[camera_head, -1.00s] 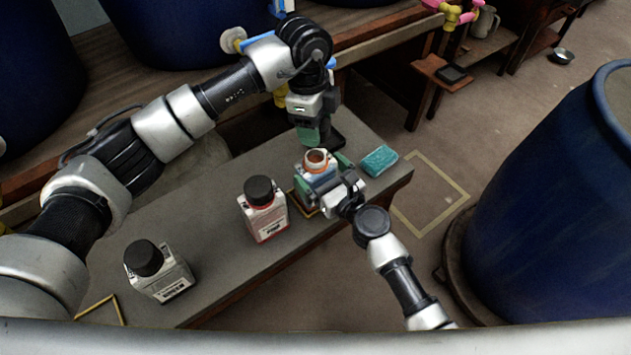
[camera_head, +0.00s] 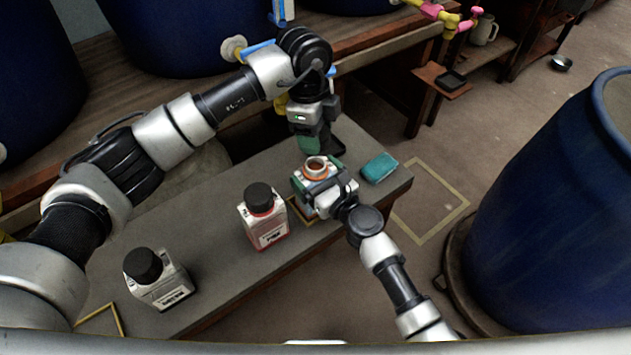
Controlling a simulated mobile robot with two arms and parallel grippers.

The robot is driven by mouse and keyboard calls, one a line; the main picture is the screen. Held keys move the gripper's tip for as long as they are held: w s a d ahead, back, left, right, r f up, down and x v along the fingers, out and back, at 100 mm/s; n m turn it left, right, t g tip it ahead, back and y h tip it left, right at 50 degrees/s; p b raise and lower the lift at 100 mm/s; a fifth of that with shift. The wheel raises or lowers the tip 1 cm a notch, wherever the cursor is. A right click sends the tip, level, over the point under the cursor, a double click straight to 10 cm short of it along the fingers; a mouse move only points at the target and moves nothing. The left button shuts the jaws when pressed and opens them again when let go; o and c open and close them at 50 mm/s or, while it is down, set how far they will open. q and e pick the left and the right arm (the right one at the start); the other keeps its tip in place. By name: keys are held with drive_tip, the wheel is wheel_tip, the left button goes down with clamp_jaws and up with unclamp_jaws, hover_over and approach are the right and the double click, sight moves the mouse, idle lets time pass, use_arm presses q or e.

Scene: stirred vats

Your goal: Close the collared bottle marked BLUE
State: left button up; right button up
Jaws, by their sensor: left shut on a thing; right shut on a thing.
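An uncapped bottle (camera_head: 301,187) with an orange collar around its open neck stands upright at the bench's right part. My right gripper (camera_head: 322,190) is shut on its body from the front right. My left gripper (camera_head: 320,143) is above and just behind the open neck, fingers pointing down, shut on a dark thing that looks like a cap, mostly hidden. A black-capped bottle (camera_head: 267,231) with a red collar stands to the left. Another black-capped bottle (camera_head: 168,289) stands farther left. The labels are too small to read, so I cannot tell which says BLUE.
The grey bench (camera_head: 215,215) has free room between and behind the bottles. A teal sponge (camera_head: 380,168) lies near its right end. A large blue vat (camera_head: 555,210) stands at the right. A yellow outline (camera_head: 440,231) marks the floor.

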sight(316, 164)
use_arm(q)
drive_tip(key=shift+f, duration=2.45)
drive_tip(key=shift+f, duration=0.9)
drive_tip(key=shift+f, duration=0.6)
drive_tip(key=o, duration=1)
drive_tip(key=r, duration=0.4)
drive_tip(key=a+r, duration=0.1)
drive_tip(key=r, duration=0.7)
drive_tip(key=shift+w+a, duration=0.2)
drive_tip(key=shift+w, duration=0.05)
